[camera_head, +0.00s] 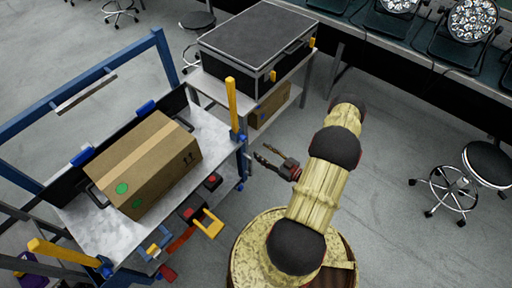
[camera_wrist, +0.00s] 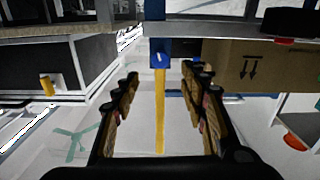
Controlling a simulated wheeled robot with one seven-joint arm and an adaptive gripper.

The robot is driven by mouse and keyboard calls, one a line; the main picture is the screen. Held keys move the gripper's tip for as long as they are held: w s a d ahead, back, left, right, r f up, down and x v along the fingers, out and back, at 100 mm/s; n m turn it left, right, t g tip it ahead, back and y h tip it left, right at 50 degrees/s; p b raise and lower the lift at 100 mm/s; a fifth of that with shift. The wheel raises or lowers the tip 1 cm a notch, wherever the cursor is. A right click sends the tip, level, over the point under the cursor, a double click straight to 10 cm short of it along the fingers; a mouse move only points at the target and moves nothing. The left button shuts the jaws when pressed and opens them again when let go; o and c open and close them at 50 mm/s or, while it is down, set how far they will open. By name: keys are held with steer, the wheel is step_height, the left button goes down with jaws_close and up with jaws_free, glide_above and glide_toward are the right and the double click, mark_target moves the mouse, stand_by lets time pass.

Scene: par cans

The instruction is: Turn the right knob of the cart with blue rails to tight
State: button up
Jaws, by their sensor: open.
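The cart with blue rails (camera_head: 75,85) stands at the left in the head view. At its right corner a yellow lever knob (camera_head: 232,98) stands upright on a blue mount. In the wrist view, which looks inverted, this yellow lever (camera_wrist: 160,110) hangs from its blue mount (camera_wrist: 160,54), lined up between my fingers. My gripper (camera_head: 264,154) is open and empty, to the right of the cart's corner and apart from the lever in the head view. It also shows open in the wrist view (camera_wrist: 161,76). Another yellow lever (camera_head: 58,252) is tilted at the cart's lower-left corner.
A cardboard box (camera_head: 148,165) lies on the cart. Red-and-black parts (camera_head: 212,181) and a yellow handle (camera_head: 208,223) sit along its front edge. Behind is another cart with a black case (camera_head: 258,40). A stool (camera_head: 488,163) stands at right; floor between is clear.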

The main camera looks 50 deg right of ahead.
steer(key=shift+s, duration=0.8)
steer(key=shift+d, duration=0.1)
